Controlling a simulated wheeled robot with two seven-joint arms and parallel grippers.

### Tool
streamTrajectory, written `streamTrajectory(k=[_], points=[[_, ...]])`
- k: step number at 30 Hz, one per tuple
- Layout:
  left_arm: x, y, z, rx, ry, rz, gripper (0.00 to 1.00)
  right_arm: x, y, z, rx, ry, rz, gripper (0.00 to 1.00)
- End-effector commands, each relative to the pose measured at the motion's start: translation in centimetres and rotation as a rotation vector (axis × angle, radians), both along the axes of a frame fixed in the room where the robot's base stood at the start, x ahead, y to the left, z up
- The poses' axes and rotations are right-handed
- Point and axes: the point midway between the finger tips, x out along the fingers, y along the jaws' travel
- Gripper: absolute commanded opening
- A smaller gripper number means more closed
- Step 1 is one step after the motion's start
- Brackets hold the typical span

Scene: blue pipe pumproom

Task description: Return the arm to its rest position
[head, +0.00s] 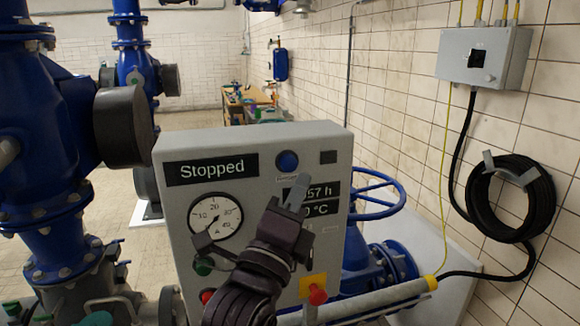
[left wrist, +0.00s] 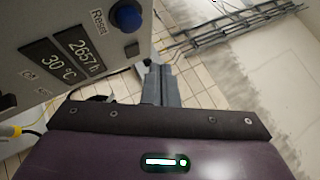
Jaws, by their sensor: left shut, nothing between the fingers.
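My left arm comes up from the bottom of the head view in front of a grey control panel (head: 255,150). My left gripper (head: 300,188) is shut and empty, its grey fingers just below and right of the blue button (head: 287,161), partly covering the hour and temperature displays. In the left wrist view the closed fingers (left wrist: 158,82) point away from the camera, to the right of the panel face. The blue button, labelled Reset, shows there at upper left (left wrist: 127,16), apart from the fingers. My right gripper is not in view.
The panel reads "Stopped" (head: 211,169) and has a round gauge (head: 215,217) and a red knob (head: 317,295). Blue pipework (head: 45,130) stands at left, a blue handwheel (head: 375,195) behind the panel. A coiled black hose (head: 510,198) hangs on the tiled right wall.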

Motion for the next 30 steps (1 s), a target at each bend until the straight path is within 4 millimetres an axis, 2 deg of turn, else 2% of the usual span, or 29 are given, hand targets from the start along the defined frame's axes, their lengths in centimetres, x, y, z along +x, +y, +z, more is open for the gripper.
streamTrajectory(k=[14,17,20,23,24,26,27,30], points=[[0.0,0.0,0.0,-0.001,0.002,-0.001,0.00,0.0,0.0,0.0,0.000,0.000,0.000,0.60],[0.3,0.4,-1.3,-0.030,0.061,-0.015,0.00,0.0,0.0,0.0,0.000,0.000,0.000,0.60],[1.0,1.7,-5.2,-0.125,0.239,-0.044,0.00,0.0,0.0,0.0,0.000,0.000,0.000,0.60],[1.1,3.9,-11.6,-0.296,0.524,-0.056,0.00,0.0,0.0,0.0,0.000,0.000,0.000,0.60],[0.7,5.0,-14.5,-0.381,0.653,-0.046,0.00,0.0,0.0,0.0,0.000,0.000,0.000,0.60],[-0.2,6.6,-18.7,-0.518,0.839,-0.011,0.00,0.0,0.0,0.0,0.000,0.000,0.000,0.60],[-1.2,7.7,-21.5,-0.611,0.956,0.027,0.00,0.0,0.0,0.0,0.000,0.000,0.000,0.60],[-4.2,10.5,-27.4,-0.837,1.204,0.162,0.00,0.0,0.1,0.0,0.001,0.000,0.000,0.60]])
